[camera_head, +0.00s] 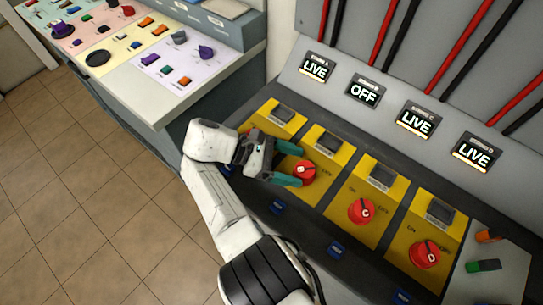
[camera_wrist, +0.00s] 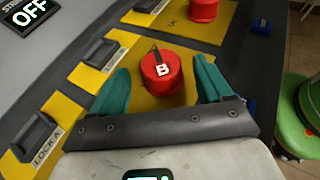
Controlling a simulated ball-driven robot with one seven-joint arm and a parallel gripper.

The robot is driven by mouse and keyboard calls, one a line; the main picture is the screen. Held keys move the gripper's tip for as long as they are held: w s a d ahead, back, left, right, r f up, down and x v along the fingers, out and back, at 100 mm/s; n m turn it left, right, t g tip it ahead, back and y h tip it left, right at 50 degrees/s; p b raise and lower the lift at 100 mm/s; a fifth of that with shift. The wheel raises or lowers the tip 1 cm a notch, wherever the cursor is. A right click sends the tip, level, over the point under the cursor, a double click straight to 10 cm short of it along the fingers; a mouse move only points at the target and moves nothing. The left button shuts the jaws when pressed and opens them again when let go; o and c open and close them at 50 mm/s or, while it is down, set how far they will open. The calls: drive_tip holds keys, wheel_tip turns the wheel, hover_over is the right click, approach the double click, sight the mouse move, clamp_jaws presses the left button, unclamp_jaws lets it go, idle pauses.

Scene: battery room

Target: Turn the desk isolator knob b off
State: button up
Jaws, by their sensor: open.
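The red knob B (camera_head: 304,173) sits on a yellow panel of the dark sloping desk. In the wrist view the knob (camera_wrist: 161,75) shows a white B label and a dark pointer mark on the side away from my gripper. My gripper (camera_head: 297,165) is open, with one teal finger on each side of knob B. In the wrist view the fingers (camera_wrist: 162,72) stand apart from the knob with yellow panel visible between. The display above panel B (camera_head: 365,92) reads OFF.
Red knobs C (camera_head: 361,211) and D (camera_head: 425,254) stand to the right, each on a yellow panel. Displays A (camera_head: 316,67), C (camera_head: 416,121) and D (camera_head: 477,153) read LIVE. A coloured control console (camera_head: 140,45) stands at upper left. A green stool (camera_wrist: 302,118) stands right in the wrist view.

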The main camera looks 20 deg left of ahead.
drive_tip(key=b+v, duration=0.1)
drive_tip(key=v, duration=0.1)
drive_tip(key=b+v, duration=0.1)
drive_tip(key=v, duration=0.2)
drive_tip(key=shift+a+f, duration=0.15)
drive_tip(key=shift+f, duration=0.05)
drive_tip(key=shift+b+v, duration=0.6)
drive_tip(key=shift+v, duration=0.3)
drive_tip(key=shift+r, duration=0.15)
